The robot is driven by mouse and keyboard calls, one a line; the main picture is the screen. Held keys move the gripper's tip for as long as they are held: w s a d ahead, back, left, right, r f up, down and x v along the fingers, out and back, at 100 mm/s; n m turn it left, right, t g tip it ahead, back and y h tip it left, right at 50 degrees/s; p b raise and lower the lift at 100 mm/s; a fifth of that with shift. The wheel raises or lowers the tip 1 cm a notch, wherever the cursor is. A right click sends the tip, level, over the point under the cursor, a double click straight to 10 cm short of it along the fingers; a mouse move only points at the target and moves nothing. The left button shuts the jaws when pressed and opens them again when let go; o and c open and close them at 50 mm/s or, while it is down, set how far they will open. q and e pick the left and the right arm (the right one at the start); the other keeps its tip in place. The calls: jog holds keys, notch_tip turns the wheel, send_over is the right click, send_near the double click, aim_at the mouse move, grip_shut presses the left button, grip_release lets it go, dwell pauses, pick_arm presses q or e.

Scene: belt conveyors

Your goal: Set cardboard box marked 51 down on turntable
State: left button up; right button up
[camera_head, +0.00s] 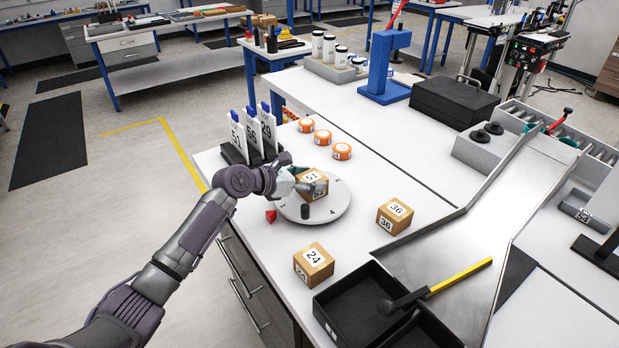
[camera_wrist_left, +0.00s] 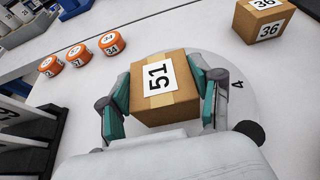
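The cardboard box marked 51 (camera_head: 313,183) is at the round white turntable (camera_head: 333,207), over its back part. It also shows in the left wrist view (camera_wrist_left: 181,103) between my finger pads. My left gripper (camera_head: 301,181) reaches in from the left, with its fingers on both sides of the box, and appears shut on it. I cannot tell whether the box touches the turntable or is just above it. A dark peg (camera_head: 305,211) stands at the turntable's near edge. The digit 4 shows on the turntable's right. My right gripper is not in view.
Box 36 (camera_head: 395,216) is right of the turntable and box 24 (camera_head: 314,263) is in front. Several orange-rimmed rolls (camera_head: 341,151) lie behind. Numbered white cards (camera_head: 254,132) stand at the back left.

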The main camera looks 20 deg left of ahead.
pick_arm(q)
jog(key=o, duration=0.4)
jog(key=shift+r, duration=0.1)
jog(key=v, duration=1.1)
jog(key=shift+r+b, duration=0.1)
jog(key=shift+b, duration=0.25)
jog(key=shift+s+a+r, duration=0.25)
jog(key=shift+s, duration=0.1)
jog(key=shift+f, duration=0.1)
